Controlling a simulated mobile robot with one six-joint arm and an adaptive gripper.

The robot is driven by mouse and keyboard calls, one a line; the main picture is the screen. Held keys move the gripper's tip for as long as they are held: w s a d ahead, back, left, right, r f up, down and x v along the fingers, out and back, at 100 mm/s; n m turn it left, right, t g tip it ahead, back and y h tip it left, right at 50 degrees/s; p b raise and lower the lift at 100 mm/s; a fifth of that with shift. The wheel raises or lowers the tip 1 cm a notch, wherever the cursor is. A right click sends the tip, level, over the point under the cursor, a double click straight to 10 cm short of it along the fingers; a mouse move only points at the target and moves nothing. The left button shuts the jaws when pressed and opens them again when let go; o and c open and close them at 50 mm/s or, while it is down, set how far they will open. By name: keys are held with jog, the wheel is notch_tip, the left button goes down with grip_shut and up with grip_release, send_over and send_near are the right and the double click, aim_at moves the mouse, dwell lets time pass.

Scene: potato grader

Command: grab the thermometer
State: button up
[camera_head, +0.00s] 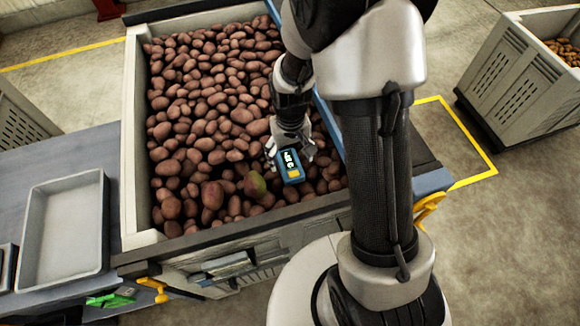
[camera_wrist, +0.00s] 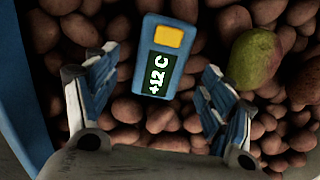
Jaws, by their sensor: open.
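The thermometer (camera_head: 290,166) is a small blue device with a yellow button and a dark display. It lies on the potatoes near the front right of the grader bed. In the wrist view my gripper (camera_wrist: 160,75) is open, with one finger on each side and visible gaps to the thermometer.
Reddish potatoes (camera_head: 205,110) fill the bed around it. A greenish potato (camera_wrist: 256,58) lies to its right in the wrist view. The bed's pale left wall (camera_head: 133,130) and blue right edge bound the space. An empty grey tray (camera_head: 65,192) stands at left.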

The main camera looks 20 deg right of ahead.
aim_at(290, 164)
notch_tip(290, 164, down, 4)
jog(key=shift+a+r+b, duration=0.1)
jog(key=shift+b, duration=0.5)
jog(key=shift+r, duration=0.1)
jog(key=shift+c, duration=0.5)
jog(key=c, duration=1.2)
jog(key=shift+r, duration=0.15)
